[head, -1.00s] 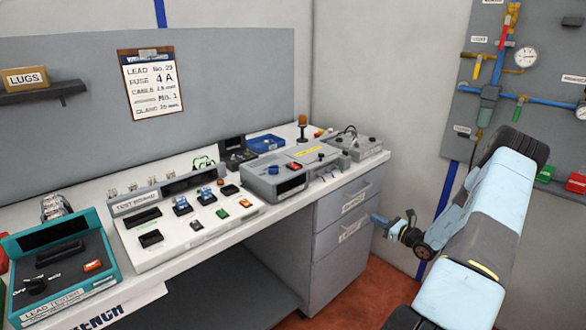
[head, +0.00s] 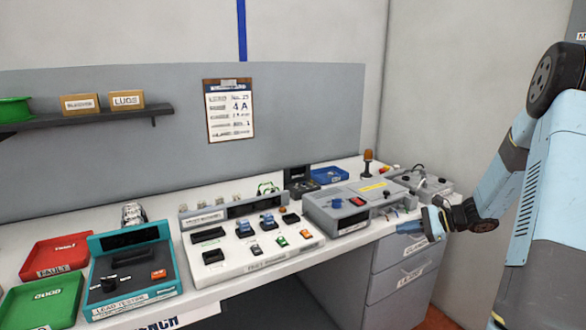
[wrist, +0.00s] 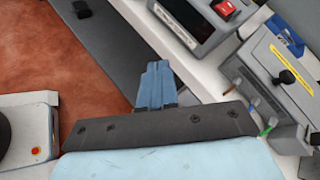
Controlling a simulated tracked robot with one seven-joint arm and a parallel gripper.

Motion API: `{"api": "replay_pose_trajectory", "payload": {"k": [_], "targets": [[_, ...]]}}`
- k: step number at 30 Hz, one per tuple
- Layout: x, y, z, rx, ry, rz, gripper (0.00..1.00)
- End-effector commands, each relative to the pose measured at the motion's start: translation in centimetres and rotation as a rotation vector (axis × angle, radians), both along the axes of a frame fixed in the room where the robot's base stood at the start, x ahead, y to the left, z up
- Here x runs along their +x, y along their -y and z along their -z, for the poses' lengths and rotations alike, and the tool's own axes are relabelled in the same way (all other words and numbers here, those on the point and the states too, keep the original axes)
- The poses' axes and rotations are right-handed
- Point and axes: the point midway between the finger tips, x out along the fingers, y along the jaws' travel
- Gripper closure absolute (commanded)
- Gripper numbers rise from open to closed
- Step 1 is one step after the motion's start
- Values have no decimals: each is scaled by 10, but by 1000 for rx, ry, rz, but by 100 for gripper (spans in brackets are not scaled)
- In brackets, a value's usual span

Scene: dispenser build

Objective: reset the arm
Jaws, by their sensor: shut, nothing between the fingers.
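My gripper (head: 428,225) is at the right of the head view, in front of the bench's right end and near the drawer unit (head: 398,268). In the wrist view its blue fingers (wrist: 156,84) are together with nothing between them. They point over the bench's front edge, with the dark lower shelf and red floor below. My light blue arm comes in from the right side of the head view. The grey machine (head: 350,205) with a red button is just left of and behind my gripper; the two look apart.
On the bench stand a white test board (head: 250,241), a teal lead tester (head: 130,273), a red tray (head: 57,254), a green tray (head: 42,302) and a blue tray (head: 331,176). An amber beacon (head: 368,163) stands at the back. Open red floor (wrist: 60,60) lies before the bench.

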Motion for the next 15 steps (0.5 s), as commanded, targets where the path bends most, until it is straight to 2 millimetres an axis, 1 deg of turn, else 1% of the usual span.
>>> {"api": "replay_pose_trajectory", "payload": {"k": [1,6,11,15], "targets": [[-7,-11,-12,-42,14,-40,100],[-32,-40,-43,-181,54,-168,100],[-58,-63,-69,-311,97,-283,100],[-83,-81,-90,-425,139,-378,100]]}}
